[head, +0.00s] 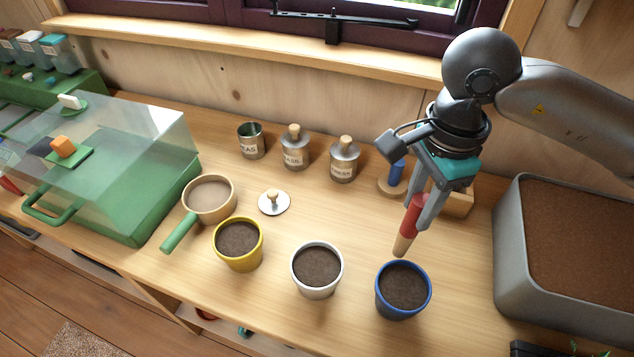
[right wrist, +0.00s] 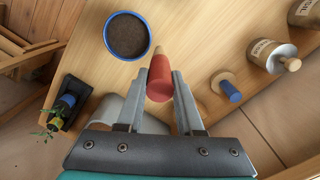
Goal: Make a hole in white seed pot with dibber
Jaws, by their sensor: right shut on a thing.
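My right gripper (head: 424,207) is shut on the dibber (head: 408,222), which has a red handle and a pale wooden tip. The dibber points down, its tip above the counter just behind the blue pot (head: 404,288). The white seed pot (head: 317,269) stands to the left of the blue pot, filled with dark soil whose surface looks level. The right wrist view shows the red dibber (right wrist: 160,78) between the two fingers, with the blue pot (right wrist: 128,36) beyond it. The white pot is not in that view. My left gripper is not in view.
A yellow pot (head: 239,244) stands left of the white pot. A round lid (head: 274,202), a scoop-like pan (head: 209,199) and labelled tins (head: 295,150) stand behind. A blue-handled tool (head: 396,174) is near my right gripper. A large grey soil bin (head: 510,262) stands at right.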

